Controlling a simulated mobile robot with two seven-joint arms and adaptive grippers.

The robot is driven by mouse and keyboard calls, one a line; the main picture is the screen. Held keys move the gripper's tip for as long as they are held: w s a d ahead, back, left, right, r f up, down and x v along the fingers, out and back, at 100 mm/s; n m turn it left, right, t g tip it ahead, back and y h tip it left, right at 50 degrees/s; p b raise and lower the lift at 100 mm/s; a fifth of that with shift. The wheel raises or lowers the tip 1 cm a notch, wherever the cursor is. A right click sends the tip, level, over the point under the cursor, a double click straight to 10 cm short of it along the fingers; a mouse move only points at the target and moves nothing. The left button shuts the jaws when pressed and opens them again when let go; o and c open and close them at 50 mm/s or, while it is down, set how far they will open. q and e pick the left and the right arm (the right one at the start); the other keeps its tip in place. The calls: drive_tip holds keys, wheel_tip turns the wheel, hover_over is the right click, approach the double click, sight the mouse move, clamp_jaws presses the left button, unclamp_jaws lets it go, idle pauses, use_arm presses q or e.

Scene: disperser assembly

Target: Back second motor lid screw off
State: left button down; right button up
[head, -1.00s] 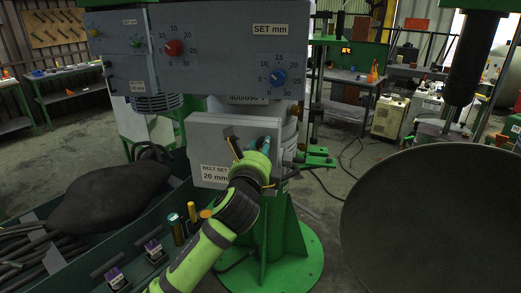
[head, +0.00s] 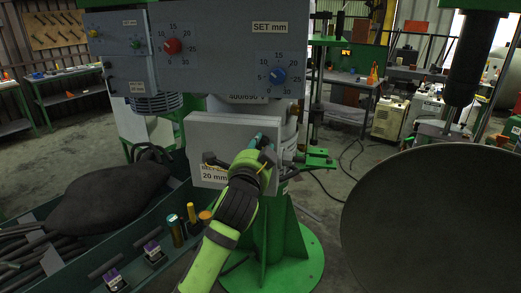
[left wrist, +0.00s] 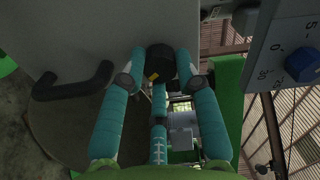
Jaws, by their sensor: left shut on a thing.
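The grey motor lid (head: 222,131) is a box-like cover with a "20 mm" label, on the machine in the middle of the head view. Its flat face (left wrist: 100,25) and black handle (left wrist: 72,82) show in the left wrist view. My left gripper (head: 262,142) is at the lid's upper right part. In the left wrist view my left gripper (left wrist: 158,72) has its teal fingers closed around a black screw head (left wrist: 160,60) with a yellow mark. The screw is at the lid's face; its shaft is hidden. My right gripper is not in view.
A panel with red (head: 172,47) and blue (head: 278,76) knobs hangs above the lid. A green bracket (head: 318,158) sticks out at its right. A large dark disc (head: 435,220) fills the right. A bin (head: 88,262) with a black sack stands at left.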

use_arm(q)
drive_tip(key=n, duration=0.3)
drive_tip(key=shift+a+r+n, duration=0.1)
drive_tip(key=shift+r+n, duration=0.1)
drive_tip(key=shift+n, duration=0.1)
idle(0.3)
drive_tip(key=c, duration=1.1)
unclamp_jaws()
drive_tip(key=shift+c, duration=0.2)
drive_tip(key=shift+o, duration=1.1)
drive_tip(key=shift+w+f, duration=0.1)
drive_tip(key=shift+f, duration=0.05)
